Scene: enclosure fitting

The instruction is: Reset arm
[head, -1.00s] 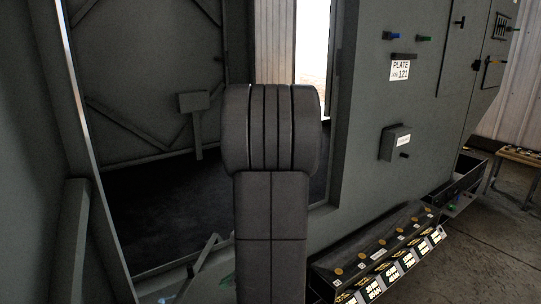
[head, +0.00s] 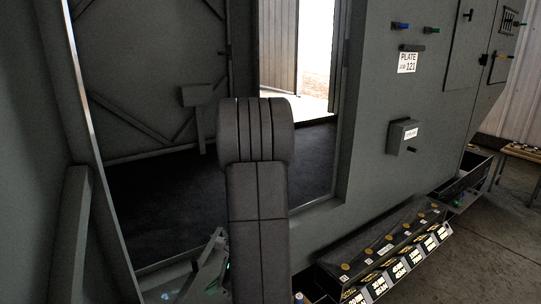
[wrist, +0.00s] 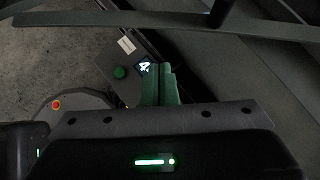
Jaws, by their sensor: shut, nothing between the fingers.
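My arm rises in the middle of the head view, dark grey with a rounded joint on top. My gripper shows in the wrist view (wrist: 160,85), its green fingers shut together with nothing between them. Part of it may show at the lower left of my arm in the head view, but it is too dark to tell its state there.
A grey enclosure panel (head: 375,170) with a "PLATE JOB 121" sign (head: 408,62) and a small switch box (head: 402,136) stands at right. An open doorway (head: 300,150) lies behind my arm. A tray (head: 465,178) sits farther right.

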